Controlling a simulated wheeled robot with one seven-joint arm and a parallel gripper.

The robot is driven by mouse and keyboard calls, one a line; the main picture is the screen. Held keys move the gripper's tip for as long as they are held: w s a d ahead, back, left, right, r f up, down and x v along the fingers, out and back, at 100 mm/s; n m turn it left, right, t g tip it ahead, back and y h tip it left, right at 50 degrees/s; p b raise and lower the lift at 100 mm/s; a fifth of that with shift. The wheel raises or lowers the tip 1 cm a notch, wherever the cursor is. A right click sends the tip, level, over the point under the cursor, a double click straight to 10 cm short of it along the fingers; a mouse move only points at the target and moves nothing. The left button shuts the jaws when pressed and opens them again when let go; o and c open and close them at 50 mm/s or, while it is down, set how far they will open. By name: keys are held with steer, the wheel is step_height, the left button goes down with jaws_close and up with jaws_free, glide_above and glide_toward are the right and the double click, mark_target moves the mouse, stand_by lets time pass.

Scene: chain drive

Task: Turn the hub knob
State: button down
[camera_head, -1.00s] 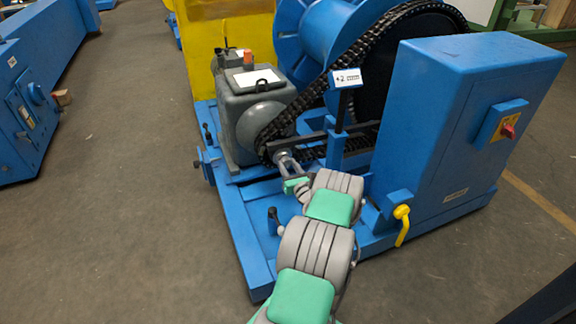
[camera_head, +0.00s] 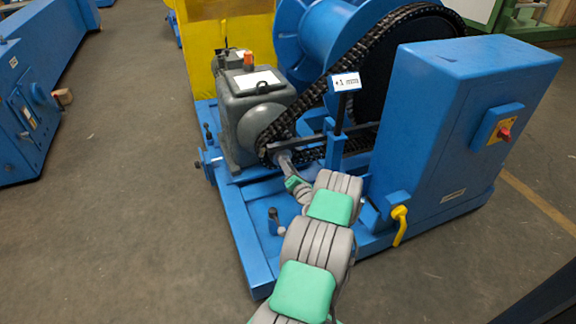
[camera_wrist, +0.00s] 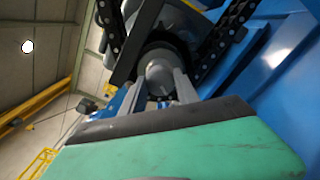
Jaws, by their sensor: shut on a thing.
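The hub knob (camera_wrist: 158,72) is a grey rounded piece at the middle of the small chain wheel, seen in the wrist view. My gripper (camera_wrist: 160,88) has a finger on each side of it and is shut on it. In the head view my gripper (camera_head: 284,160) reaches the small wheel at the lower end of the black chain (camera_head: 318,92); the knob is mostly hidden there by the fingers. A small display (camera_head: 345,82) on a blue post appears to read +1 mm.
The grey gear motor (camera_head: 248,110) stands left of the chain. A blue cabinet (camera_head: 450,130) with a red switch (camera_head: 504,134) stands close on the right, with a yellow lever (camera_head: 400,222) low on it. A blue base frame (camera_head: 240,235) lies below my arm. The floor at left is open.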

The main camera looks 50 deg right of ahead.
steer(key=shift+m, duration=0.3)
steer(key=c, duration=0.9)
jaws_free()
steer(key=p+v, duration=0.2)
steer(key=v, duration=0.6)
steer(key=shift+w+f, duration=0.1)
steer(key=shift+w, duration=0.05)
